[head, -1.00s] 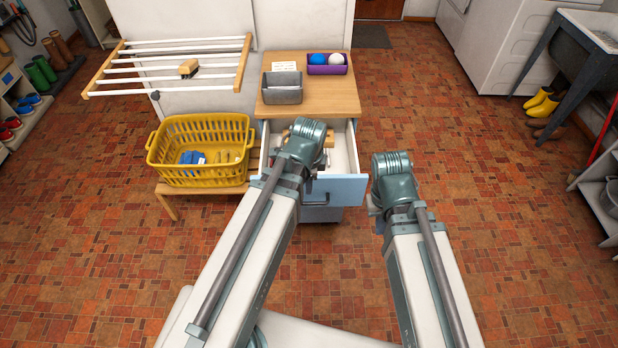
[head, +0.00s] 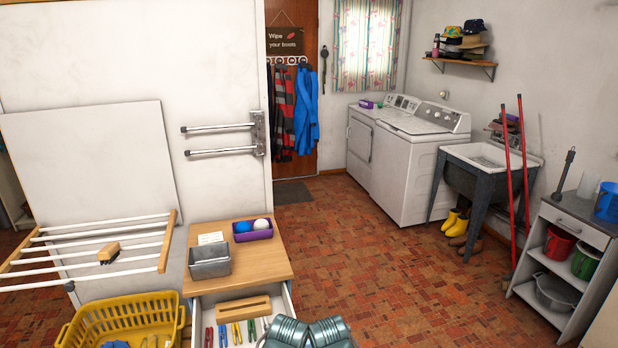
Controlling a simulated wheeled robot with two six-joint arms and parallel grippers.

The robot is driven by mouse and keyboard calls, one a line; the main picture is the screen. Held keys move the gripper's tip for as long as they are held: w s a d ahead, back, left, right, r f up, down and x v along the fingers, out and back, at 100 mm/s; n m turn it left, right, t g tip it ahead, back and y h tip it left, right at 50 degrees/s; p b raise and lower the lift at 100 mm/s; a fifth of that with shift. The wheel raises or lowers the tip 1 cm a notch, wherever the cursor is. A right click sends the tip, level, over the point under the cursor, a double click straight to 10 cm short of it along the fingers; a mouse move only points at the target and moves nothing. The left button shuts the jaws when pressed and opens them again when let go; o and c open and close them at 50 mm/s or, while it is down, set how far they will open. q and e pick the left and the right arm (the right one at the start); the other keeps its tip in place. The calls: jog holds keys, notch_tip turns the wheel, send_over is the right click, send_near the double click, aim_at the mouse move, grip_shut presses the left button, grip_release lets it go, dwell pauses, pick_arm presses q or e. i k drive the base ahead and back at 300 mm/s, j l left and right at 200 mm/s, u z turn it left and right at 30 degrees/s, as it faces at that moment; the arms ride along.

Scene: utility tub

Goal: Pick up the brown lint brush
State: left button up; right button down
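A small brush (head: 108,252) with a brown wooden back and dark bristles lies on the white bars of the drying rack (head: 160,240) at the left. It is the only thing I see that clearly looks like a brush, but I cannot tell for sure that it is the lint brush. An open drawer (head: 290,299) below the wooden top holds a light wooden block (head: 243,307) and several coloured clothes pegs. Only rounded teal joints of my arms show at the bottom edge, in front of the drawer. Neither gripper's fingers are in view.
A grey metal bin (head: 209,262) and a purple tray (head: 252,230) with two balls stand on the wooden top (head: 258,268). A yellow basket (head: 122,312) is at the bottom left. The tub sink (head: 478,175) and shelf unit (head: 560,262) stand right. The middle floor is clear.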

aim_at(107, 254)
jog(key=u, duration=1.3)
jog(key=i+j+u, duration=0.25)
jog(key=u, duration=0.15)
jog(key=i+j+u, duration=0.15)
jog(key=i+u, duration=0.45)
jog(key=u, duration=0.15)
jog(key=i+u, duration=0.6)
jog(key=i, duration=0.65)
jog(key=i+j, duration=0.1)
jog(key=i, duration=1.15)
